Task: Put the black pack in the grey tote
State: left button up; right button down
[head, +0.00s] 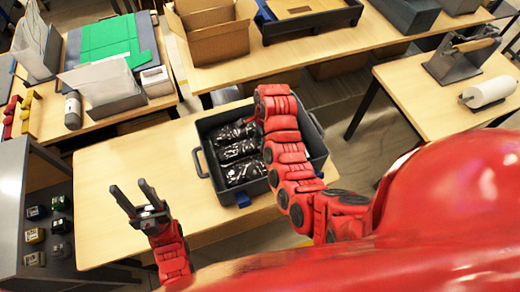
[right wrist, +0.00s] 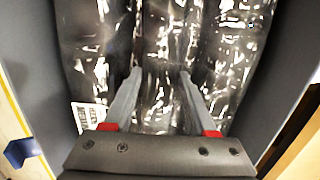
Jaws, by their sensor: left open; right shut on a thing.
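The grey tote (head: 205,172) stands on the light wooden table, with several glossy black packs lying side by side in it. My right arm reaches over the tote's right part, and its gripper is hidden by the arm in the head view. In the right wrist view my right gripper (right wrist: 160,74) is down in the tote, its fingers on either side of the middle black pack (right wrist: 158,100), shut on it. Other black packs lie against it on both sides. My left gripper (head: 137,198) is open and empty above the table, left of the tote.
The wooden table (head: 115,165) is bare left of the tote. A dark shelf with small boxes (head: 35,236) stands at the lower left. A paper roll (head: 489,91) lies on the right table.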

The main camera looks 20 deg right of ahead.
jog(key=shift+s+f, duration=0.1)
jog(key=shift+f, duration=0.45)
notch_tip(320, 180, down, 3)
jog(key=shift+r+p, duration=0.2)
jog(key=shift+p, duration=0.45)
jog(key=shift+f, duration=0.2)
jog(key=shift+f+b, duration=0.2)
jog(key=shift+b, duration=0.1)
jog(key=shift+c, duration=1)
grip_release()
jog(key=shift+r, duration=0.1)
